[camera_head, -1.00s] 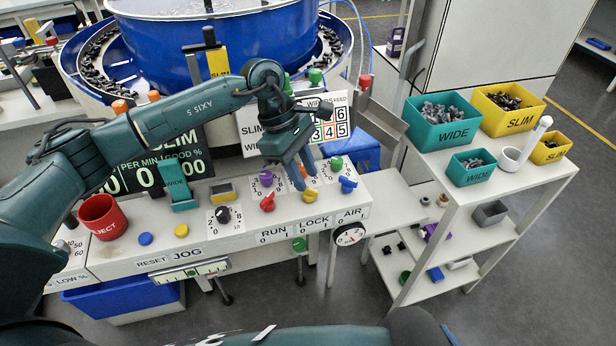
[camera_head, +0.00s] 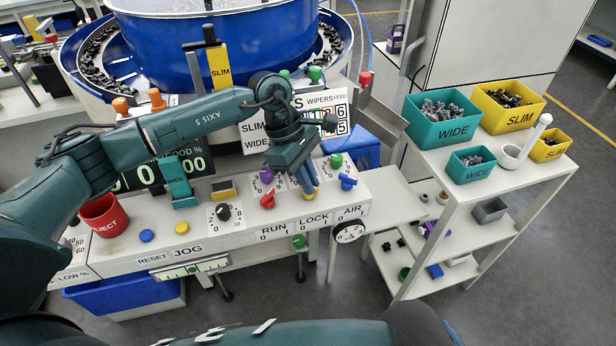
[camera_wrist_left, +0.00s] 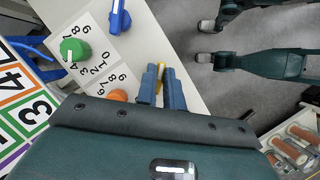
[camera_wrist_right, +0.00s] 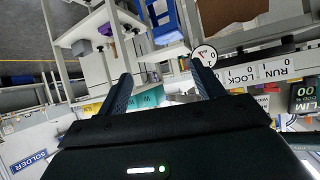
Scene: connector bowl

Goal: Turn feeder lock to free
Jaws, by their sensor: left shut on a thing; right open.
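The yellow lock knob (camera_head: 311,197) sits on the console's sloped top above the LOCK 0/1 label (camera_head: 313,220). My left gripper (camera_head: 307,190) comes down from above and is shut on this knob. In the left wrist view, a bit of the yellow knob (camera_wrist_left: 161,72) shows between the blue fingers (camera_wrist_left: 161,88). The fingers and wrist hide most of the knob, so I cannot tell its exact angle. My right gripper (camera_wrist_right: 163,85) is open with nothing between its fingers.
Close to the lock knob are a red knob (camera_head: 267,201), a blue knob (camera_head: 348,183), a green knob (camera_head: 336,160) and a purple knob (camera_head: 266,176). The air gauge (camera_head: 349,232) hangs at the console's front. A shelf with teal and yellow bins (camera_head: 441,117) stands right.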

